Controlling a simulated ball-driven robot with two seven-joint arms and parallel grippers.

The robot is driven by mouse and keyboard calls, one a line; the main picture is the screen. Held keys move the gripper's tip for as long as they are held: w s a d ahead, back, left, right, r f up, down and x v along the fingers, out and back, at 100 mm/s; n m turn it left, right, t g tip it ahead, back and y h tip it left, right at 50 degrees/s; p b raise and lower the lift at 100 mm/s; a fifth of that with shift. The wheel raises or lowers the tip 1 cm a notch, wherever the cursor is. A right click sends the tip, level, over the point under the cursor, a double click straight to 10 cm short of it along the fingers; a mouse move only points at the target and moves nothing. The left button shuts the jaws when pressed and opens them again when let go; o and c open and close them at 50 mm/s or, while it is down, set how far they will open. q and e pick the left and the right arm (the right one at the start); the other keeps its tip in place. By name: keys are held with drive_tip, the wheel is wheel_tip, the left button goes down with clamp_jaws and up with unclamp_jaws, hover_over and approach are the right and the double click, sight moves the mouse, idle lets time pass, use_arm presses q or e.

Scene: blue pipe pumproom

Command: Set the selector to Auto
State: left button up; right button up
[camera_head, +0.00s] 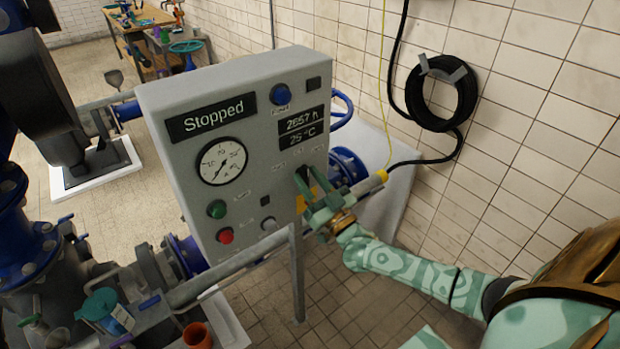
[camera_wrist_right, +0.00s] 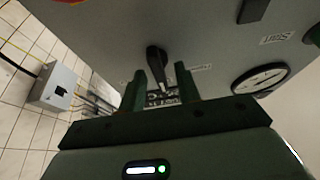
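The grey control panel (camera_head: 262,150) stands in the middle of the head view, its display reading "Stopped". The selector (camera_wrist_right: 156,60) is a black knob in the right wrist view, with small labels around it that I cannot read surely. In the head view the selector is mostly hidden by my right gripper (camera_head: 312,190), which is at the panel's lower right. In the wrist view the fingers of my right gripper (camera_wrist_right: 162,84) are apart, one on each side of the knob's pointed end, with gaps visible. My left gripper is not in view.
The panel also carries a round gauge (camera_head: 222,161), a green button (camera_head: 216,209), a red button (camera_head: 225,236) and a blue lamp (camera_head: 281,95). A grey rail (camera_head: 228,266) crosses in front. A tiled wall with a coiled black hose (camera_head: 440,95) is on the right.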

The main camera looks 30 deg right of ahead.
clamp_jaws()
drive_tip(key=shift+m, duration=0.3)
drive_tip(key=m+h+p, duration=0.1)
drive_tip(key=m, duration=0.2)
drive_tip(key=m+h+p, duration=0.2)
drive_tip(key=m, duration=0.1)
drive_tip(key=shift+r+g+h, duration=0.1)
drive_tip(key=shift+g+h, duration=0.2)
drive_tip(key=shift+m+g+h+p, duration=0.3)
drive_tip(key=shift+m+h+p, duration=0.4)
drive_tip(key=shift+m, duration=0.8)
drive_tip(key=shift+m+g+h+p, duration=0.4)
drive_tip(key=shift+m+p, duration=0.5)
drive_tip(key=shift+m, duration=0.6)
unclamp_jaws()
